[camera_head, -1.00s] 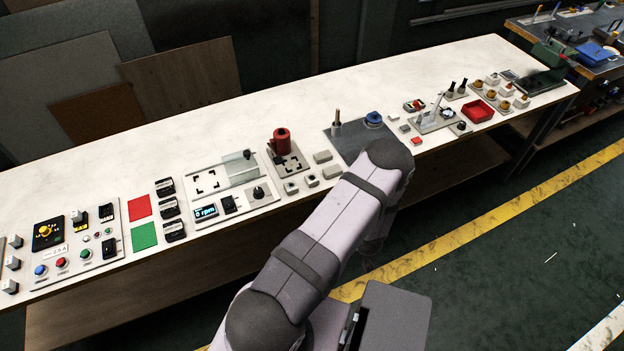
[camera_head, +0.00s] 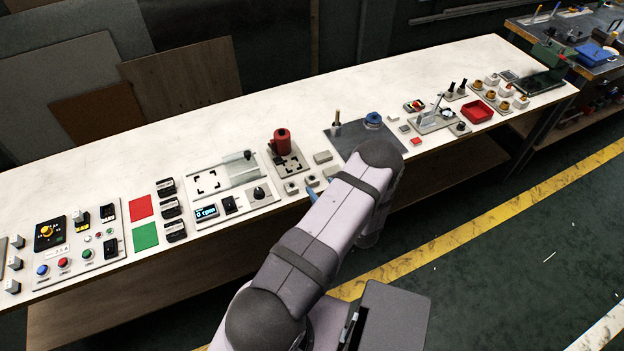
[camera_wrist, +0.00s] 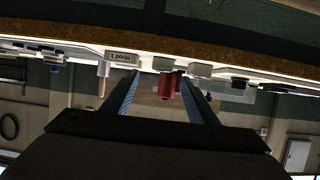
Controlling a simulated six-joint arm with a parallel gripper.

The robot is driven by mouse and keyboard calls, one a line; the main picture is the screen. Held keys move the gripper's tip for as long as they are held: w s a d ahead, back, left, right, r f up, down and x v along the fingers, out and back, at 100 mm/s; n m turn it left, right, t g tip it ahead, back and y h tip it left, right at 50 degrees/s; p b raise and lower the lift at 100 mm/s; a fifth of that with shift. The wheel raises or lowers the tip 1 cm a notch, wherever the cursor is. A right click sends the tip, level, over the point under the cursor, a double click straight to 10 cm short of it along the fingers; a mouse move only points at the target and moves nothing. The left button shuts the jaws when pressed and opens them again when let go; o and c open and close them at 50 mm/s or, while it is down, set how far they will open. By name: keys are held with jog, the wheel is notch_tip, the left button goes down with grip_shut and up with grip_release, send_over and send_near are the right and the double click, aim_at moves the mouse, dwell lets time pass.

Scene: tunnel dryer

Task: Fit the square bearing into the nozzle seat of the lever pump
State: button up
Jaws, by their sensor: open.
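In the head view, a red cylindrical body (camera_head: 282,142) stands upright on a pale plate (camera_head: 303,167) with dark corner marks; I cannot tell whether this is the lever pump. Small grey square blocks with dark round middles, (camera_head: 291,187) and (camera_head: 312,180), lie in front of it; one may be the square bearing. My gripper (camera_wrist: 160,79) is open and empty in the wrist view, its two blue-lined fingers level with the bench edge. The red body (camera_wrist: 167,84) shows between the fingers, farther off. In the head view my arm hides most of the gripper.
Plain grey blocks (camera_head: 322,157) lie right of the plate. A dark mat (camera_head: 345,143) holds a peg (camera_head: 337,118) and a blue round part (camera_head: 373,119). A lever device (camera_head: 436,118) and red tray (camera_head: 477,112) stand farther right. The bench's back strip is clear.

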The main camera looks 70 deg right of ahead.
aim_at(312, 178)
jog(key=shift+p+x, duration=1.35)
jog(key=shift+x, duration=1.25)
jog(key=shift+a+f, duration=0.15)
jog(key=shift+c, duration=0.3)
jog(key=c, duration=1.2)
jog(key=shift+r, duration=0.25)
jog(key=shift+c, duration=0.2)
notch_tip(312, 178, up, 10)
jog(key=b, duration=0.2)
jog(key=shift+f+b, duration=0.2)
jog(key=shift+b, duration=0.2)
